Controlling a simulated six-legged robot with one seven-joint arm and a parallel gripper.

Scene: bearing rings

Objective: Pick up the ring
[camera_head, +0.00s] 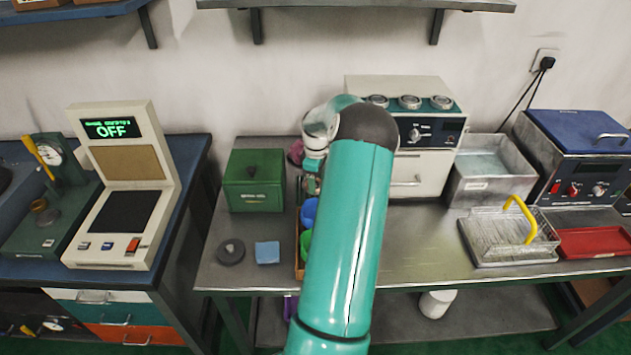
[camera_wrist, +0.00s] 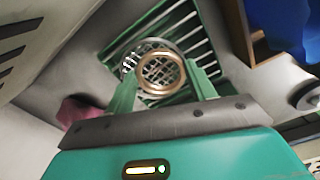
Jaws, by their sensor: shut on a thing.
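In the wrist view a bronze-coloured ring (camera_wrist: 158,92) sits between the two green fingers of my gripper (camera_wrist: 163,80), which is shut on it. The ring's opening faces the camera, and a mesh pattern shows through it. A silvery round part (camera_wrist: 134,57) shows behind the ring at upper left, partly hidden by it. A green slatted rack (camera_wrist: 203,52) lies behind them. How far the ring is from the rack is hard to tell. In the head view my arm hides the ring and most of the gripper.
A green box (camera_head: 256,181), a dark disc (camera_head: 231,252) and a blue block (camera_head: 267,252) are on the metal bench. A white machine (camera_head: 418,172) stands behind my arm. A metal bin (camera_head: 490,185) and wire basket (camera_head: 485,240) stand right. The bench front right of my arm is clear.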

